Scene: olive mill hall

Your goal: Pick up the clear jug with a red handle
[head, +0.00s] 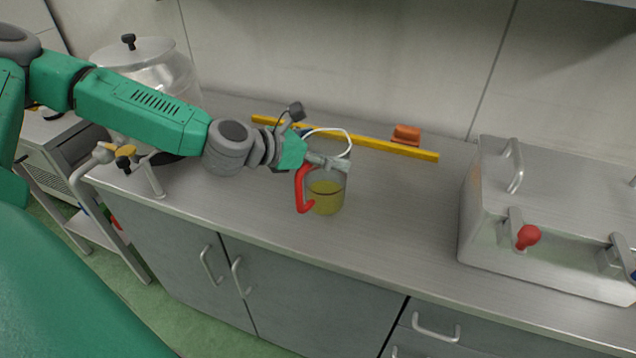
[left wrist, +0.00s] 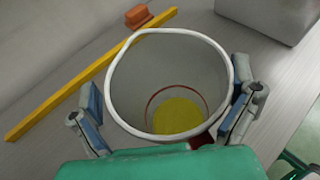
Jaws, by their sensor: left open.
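The clear jug (head: 328,198) stands upright on the metal counter, with a red handle (head: 302,190) on its left side and yellow-green liquid in its lower part. In the left wrist view the jug's white rim (left wrist: 112,100) is seen from above, with the yellow liquid (left wrist: 178,116) at the bottom. My left gripper (head: 335,162) is at the top of the jug. In the left wrist view its open fingers (left wrist: 168,112) lie on either side of the jug; whether they touch it I cannot tell. The handle is mostly hidden there. My right gripper is not in view.
A yellow bar (head: 380,146) lies along the counter behind the jug, with an orange-brown block (head: 406,134) beside it. A steel box with a red knob (head: 528,236) stands at the right. A lidded steel vessel (head: 150,68) is at the left, behind my arm. The counter right of the jug is clear.

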